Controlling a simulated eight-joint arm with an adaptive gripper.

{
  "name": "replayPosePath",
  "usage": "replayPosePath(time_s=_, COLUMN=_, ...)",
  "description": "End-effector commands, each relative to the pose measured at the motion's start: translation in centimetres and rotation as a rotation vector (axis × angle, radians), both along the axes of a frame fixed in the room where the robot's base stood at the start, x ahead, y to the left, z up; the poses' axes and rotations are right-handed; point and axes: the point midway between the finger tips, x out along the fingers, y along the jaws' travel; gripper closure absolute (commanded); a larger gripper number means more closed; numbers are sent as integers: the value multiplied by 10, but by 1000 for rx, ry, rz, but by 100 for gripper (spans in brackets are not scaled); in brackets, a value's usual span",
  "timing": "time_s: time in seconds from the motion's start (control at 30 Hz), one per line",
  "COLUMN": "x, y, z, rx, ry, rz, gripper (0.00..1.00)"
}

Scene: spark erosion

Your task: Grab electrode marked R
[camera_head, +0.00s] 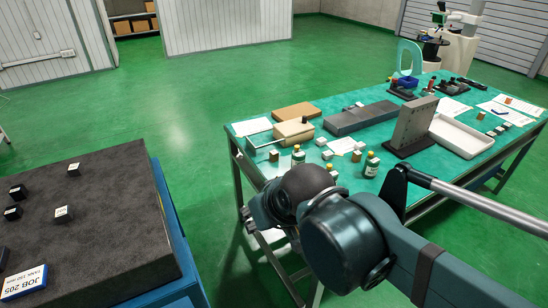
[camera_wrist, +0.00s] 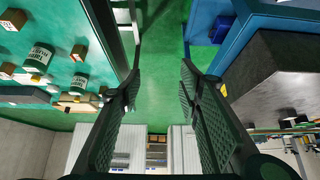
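Several small dark electrodes with pale marked tops stand apart on a dark granite-like slab (camera_head: 110,215) at the left of the head view. One electrode (camera_head: 62,214) shows a pale face toward the camera; others are a back electrode (camera_head: 73,169), an upper-left electrode (camera_head: 18,191) and a left electrode (camera_head: 13,212). Their letters are too small to read, so I cannot tell which is marked R. My gripper (camera_wrist: 160,72) is open and empty in the wrist view, over the green floor between bench and slab. The slab (camera_wrist: 285,70) shows at right there.
A green-topped bench (camera_head: 280,170) at right holds bottles (camera_head: 298,156), small blocks, a grey upright plate (camera_head: 412,125) and a white tray (camera_head: 462,135). A JOB 205 sign (camera_head: 24,281) stands at the slab's front left. Green floor (camera_head: 215,120) lies clear between.

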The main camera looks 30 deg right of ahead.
Motion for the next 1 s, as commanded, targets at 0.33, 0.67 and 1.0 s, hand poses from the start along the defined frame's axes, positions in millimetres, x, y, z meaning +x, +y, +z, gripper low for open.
replayPosePath(time_s=0.33, x=12, y=-5, z=10, rx=-40, ry=15, rz=38, gripper=65)
replayPosePath(time_s=0.67, x=49, y=-20, z=31, rx=-165, ry=70, rz=161, gripper=65)
replayPosePath(time_s=1.0, x=95, y=-40, z=48, rx=-301, ry=139, rz=307, gripper=65)
